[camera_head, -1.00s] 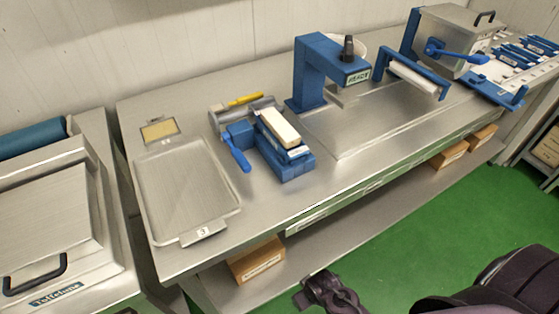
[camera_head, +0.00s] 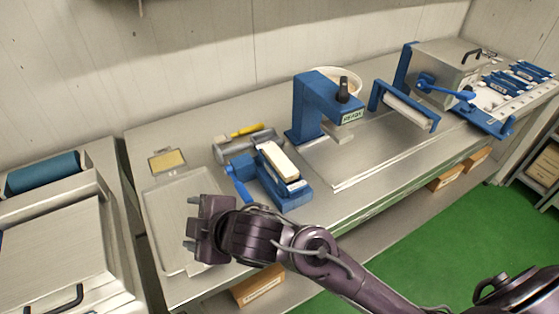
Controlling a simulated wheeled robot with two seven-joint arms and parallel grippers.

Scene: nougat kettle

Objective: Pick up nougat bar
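The nougat bar (camera_head: 277,161) is a long cream-white block. It lies lengthwise on top of a blue clamp-like fixture (camera_head: 291,194) on the steel bench. My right arm comes in from the lower right. My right gripper (camera_head: 190,229) is over the right part of the shallow metal tray, left of and nearer than the bar, and clearly apart from it. Its fingers point left, their tips look spaced apart, and nothing shows between them. The gripper hides part of the tray. My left gripper is not in view.
The metal tray (camera_head: 155,220) lies left of the fixture. A yellow-handled tool (camera_head: 245,131) and a grey cylinder (camera_head: 236,147) lie behind it. A blue press (camera_head: 314,105) and a roller frame (camera_head: 405,105) stand to the right. Bare bench lies below the press.

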